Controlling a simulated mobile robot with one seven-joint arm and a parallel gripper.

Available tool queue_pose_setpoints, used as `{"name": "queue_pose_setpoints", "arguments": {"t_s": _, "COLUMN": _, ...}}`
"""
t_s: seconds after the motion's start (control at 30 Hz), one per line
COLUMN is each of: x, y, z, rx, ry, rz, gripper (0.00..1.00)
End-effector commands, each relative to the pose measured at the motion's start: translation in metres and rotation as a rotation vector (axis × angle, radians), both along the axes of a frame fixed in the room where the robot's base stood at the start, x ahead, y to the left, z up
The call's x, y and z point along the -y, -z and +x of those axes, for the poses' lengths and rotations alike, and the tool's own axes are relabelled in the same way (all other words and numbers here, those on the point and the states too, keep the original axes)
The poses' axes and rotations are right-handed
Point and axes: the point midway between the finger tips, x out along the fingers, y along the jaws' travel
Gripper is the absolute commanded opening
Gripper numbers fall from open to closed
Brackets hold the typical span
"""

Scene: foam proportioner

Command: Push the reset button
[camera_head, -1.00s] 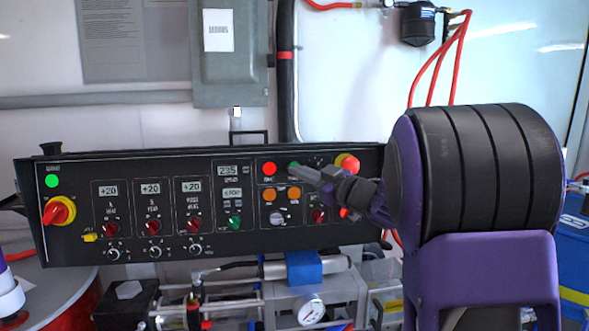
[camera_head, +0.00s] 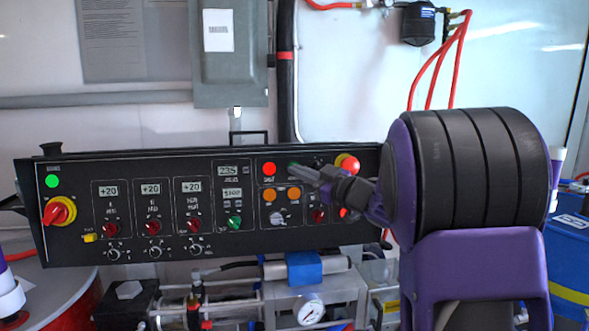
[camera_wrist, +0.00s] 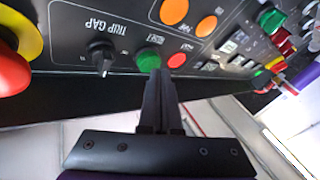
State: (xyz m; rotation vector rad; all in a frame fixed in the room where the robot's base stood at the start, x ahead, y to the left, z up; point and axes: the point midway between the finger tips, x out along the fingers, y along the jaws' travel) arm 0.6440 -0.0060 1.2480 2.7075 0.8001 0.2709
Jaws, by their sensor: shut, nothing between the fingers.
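The reset button is a round green button (camera_wrist: 149,59) on the black control panel, with a label beside it in the wrist view. In the head view the green button (camera_head: 293,166) is small and partly hidden by my fingertips. My gripper (camera_wrist: 160,74) is shut and empty, with its two dark fingers together. The fingertips lie right at the lower edge of the green button in the wrist view. In the head view my gripper (camera_head: 299,172) reaches in from the right. I cannot tell whether the tips touch the button.
A red button (camera_wrist: 177,60) sits close beside the green one, and the black trip gap knob (camera_wrist: 101,56) is on its other side. A red emergency knob on a yellow ring (camera_head: 347,164) is near my wrist. Orange buttons (camera_head: 268,194) lie below on the panel (camera_head: 130,245).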

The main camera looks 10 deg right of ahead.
Motion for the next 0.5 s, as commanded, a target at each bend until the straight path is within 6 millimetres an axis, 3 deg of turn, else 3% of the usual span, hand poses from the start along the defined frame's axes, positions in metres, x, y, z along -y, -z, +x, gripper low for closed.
{"name": "queue_pose_setpoints", "arguments": {"t_s": 0.5, "x": 0.0003, "y": 0.0006, "z": 0.004, "rx": 0.0, "ry": 0.0, "rz": 0.0, "gripper": 0.0}}
